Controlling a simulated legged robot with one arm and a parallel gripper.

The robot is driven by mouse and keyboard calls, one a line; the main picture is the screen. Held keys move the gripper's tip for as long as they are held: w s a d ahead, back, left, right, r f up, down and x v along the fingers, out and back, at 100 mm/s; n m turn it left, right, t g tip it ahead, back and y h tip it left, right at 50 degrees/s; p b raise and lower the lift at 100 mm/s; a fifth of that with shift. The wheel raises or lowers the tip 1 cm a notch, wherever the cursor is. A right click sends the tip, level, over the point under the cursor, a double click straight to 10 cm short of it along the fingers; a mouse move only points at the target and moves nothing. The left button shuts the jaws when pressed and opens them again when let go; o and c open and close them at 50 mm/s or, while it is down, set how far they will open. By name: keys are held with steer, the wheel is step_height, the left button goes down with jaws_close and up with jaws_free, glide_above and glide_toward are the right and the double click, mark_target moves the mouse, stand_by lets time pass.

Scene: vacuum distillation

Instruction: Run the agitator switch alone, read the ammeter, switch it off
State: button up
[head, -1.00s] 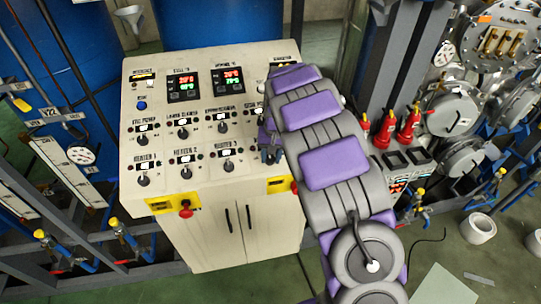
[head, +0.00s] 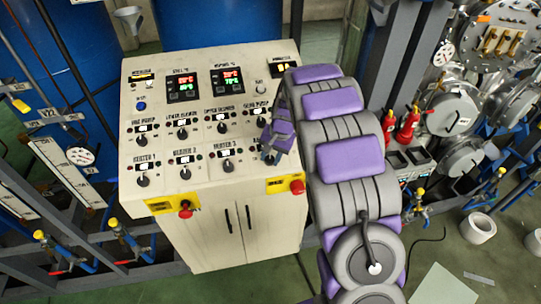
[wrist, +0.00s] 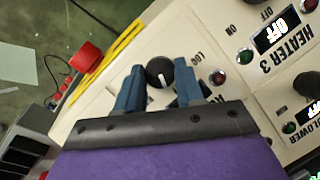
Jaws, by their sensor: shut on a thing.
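My gripper (head: 270,155) is at the right end of the bottom row on the cream control panel, right of the HEATER 3 knob (head: 228,153). In the wrist view, my gripper (wrist: 158,76) has its two blue fingers either side of a black knob (wrist: 160,70) with a white pointer line, shut on it. LOC is printed by this knob; the other lettering is partly covered, so I cannot confirm its name. A small dark display with yellow (head: 284,68) sits at the panel's top right; its label and reading are too small to tell.
Red emergency knobs on yellow plates stand at the panel's front, left (head: 185,209) and right (head: 297,187). The HEATER 3 display (wrist: 270,38) reads OFF. Two red-and-green readouts (head: 182,88) are lit at the back. Red-topped items (head: 407,128) stand right of my arm.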

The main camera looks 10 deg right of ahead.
steer(key=m, duration=0.2)
steer(key=m+t+y+p, duration=0.1)
steer(key=m, duration=0.2)
steer(key=shift+s, duration=0.2)
steer(key=shift+m+t+y+p, duration=0.3)
steer(key=shift+m+t+p, duration=0.25)
steer(key=shift+m, duration=0.55)
steer(key=shift+d, duration=0.1)
steer(key=o, duration=1)
steer(key=shift+o, duration=0.2)
steer(key=b+v, duration=0.1)
steer(key=v, duration=1.6)
steer(key=shift+s, duration=0.15)
steer(key=shift+d, duration=0.1)
